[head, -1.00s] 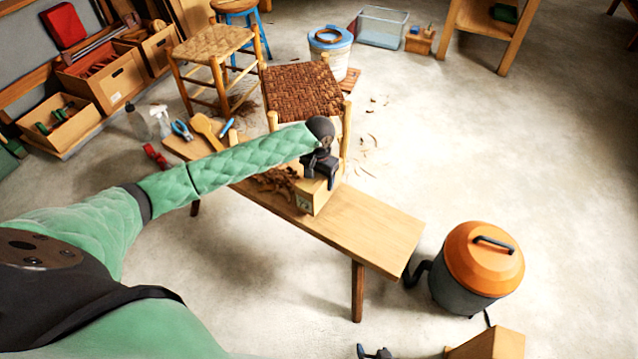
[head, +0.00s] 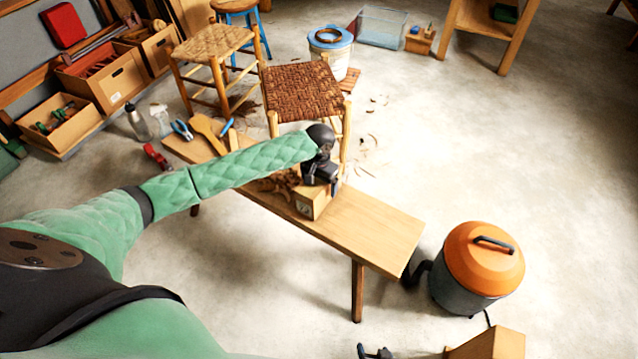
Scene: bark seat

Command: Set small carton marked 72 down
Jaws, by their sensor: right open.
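The small carton (head: 312,204) is a light-brown box with a small label on its near face; the number is too small to read. It sits upright on the wooden bench (head: 383,232), right of the wood shavings. My right gripper (head: 322,178), black, at the end of the green-sleeved arm, is open just above and behind the carton's top. The gripper hides part of the carton's top and far side, and I cannot tell whether the fingers touch it.
A woven stool (head: 303,90) stands close behind. An orange-topped vacuum (head: 478,265) stands beyond the bench's right end. The bench's right part is clear.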

